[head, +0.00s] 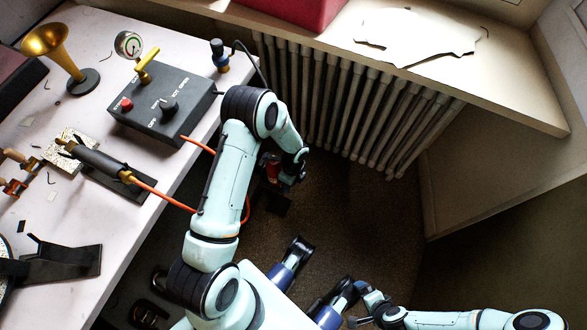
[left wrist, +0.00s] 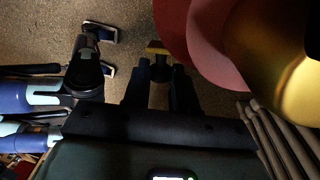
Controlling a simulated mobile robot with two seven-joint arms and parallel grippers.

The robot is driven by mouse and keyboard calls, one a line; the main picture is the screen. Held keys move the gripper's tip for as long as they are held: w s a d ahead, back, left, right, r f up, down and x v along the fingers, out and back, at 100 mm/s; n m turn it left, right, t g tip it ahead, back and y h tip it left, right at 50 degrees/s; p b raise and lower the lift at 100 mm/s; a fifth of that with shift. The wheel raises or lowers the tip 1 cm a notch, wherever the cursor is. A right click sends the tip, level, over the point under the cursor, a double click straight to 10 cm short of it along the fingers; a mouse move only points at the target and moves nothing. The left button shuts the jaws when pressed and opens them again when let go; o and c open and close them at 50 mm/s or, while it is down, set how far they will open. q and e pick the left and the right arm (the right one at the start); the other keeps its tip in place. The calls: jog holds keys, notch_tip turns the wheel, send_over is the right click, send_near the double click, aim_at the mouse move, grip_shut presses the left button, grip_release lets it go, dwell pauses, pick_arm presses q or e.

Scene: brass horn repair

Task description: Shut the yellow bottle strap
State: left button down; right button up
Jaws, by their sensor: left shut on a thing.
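In the left wrist view my left gripper (left wrist: 159,76) is shut on a small yellow piece (left wrist: 157,48), seemingly part of a strap. Next to it, a large rounded red body (left wrist: 205,42) and a shiny yellow-gold one (left wrist: 278,42), which looks like the yellow bottle, fill the upper right. Most of the strap is hidden or dark, and I cannot tell how it is seated. In the head view my left arm reaches down beside the bench, and a small dark red thing (head: 270,163) shows by its wrist. My right gripper (head: 363,299) is low at the bottom; its jaws are unclear.
The white bench (head: 52,215) at left bears a brass horn (head: 50,48), a dark control box (head: 163,103) and a torch (head: 100,160). An orange hose (head: 160,193) runs off the bench past my left arm. A radiator (head: 350,105) lines the wall; brown floor (head: 360,215) is open.

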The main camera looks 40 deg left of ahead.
pick_arm(q)
jog(key=shift+s+a+m, duration=0.1)
jog(key=shift+a+m, duration=0.15)
jog(key=shift+m, duration=0.05)
pick_arm(e)
jog(key=shift+s, duration=0.1)
pick_arm(q)
jog(key=c, duration=0.9)
grip_release()
jog(key=r+p, duration=0.1)
jog(key=r, duration=0.3)
jog(key=w+r+p, duration=0.1)
jog(key=r, duration=0.4)
jog(key=w+r+p, duration=0.1)
jog(key=r, duration=0.3)
jog(key=shift+a+r, duration=0.1)
jog(key=shift+r, duration=0.05)
pick_arm(e)
jog(key=shift+g+y, duration=0.3)
jog(key=shift+g, duration=0.5)
jog(key=s+r, duration=0.1)
jog(key=s+a+r, duration=0.2)
jog(key=s, duration=0.1)
jog(key=shift+s+r, duration=0.1)
jog(key=shift+r, duration=0.25)
